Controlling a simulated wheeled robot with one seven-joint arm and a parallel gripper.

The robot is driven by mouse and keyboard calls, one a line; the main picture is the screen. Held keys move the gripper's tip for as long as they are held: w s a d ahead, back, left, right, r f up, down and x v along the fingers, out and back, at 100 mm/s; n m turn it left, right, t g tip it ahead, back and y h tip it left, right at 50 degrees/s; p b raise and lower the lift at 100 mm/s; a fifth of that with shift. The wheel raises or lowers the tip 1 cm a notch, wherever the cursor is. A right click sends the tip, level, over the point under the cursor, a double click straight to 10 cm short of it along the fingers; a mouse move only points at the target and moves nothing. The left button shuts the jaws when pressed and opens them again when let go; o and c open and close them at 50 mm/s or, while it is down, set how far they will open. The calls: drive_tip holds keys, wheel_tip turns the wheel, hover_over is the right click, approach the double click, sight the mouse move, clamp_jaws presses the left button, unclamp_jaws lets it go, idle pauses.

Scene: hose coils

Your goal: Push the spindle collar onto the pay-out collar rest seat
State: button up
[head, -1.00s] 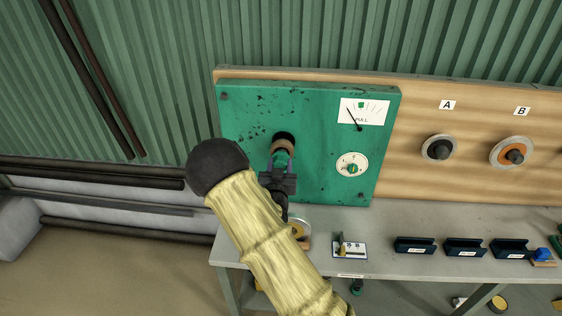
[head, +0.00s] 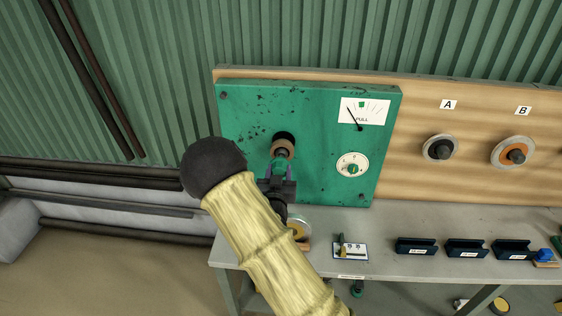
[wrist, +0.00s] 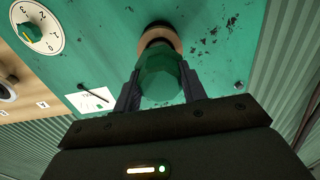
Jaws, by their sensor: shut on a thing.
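My gripper (head: 277,180) is in front of the green panel (head: 240,120) at its lower middle. In the wrist view its two fingers are shut on a green faceted piece (wrist: 162,80), which looks like the spindle collar's grip. A tan ring (wrist: 160,40) sits just beyond the green piece, in line with it. A black round part (head: 284,138) at the panel shows behind the ring. I cannot tell whether ring and black part touch, or which of them is the rest seat.
The panel carries a PULL gauge (head: 361,111) and a dial (head: 352,165) right of the gripper. Spindles A (head: 440,149) and B (head: 514,153) stick out farther right. The grey bench (head: 385,225) below holds several dark blocks and a small white card stand (head: 349,250).

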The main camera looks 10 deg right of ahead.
drive_tip(key=b+v, duration=0.2)
drive_tip(key=v, duration=0.4)
idle(0.5)
drive_tip(key=shift+s, duration=0.15)
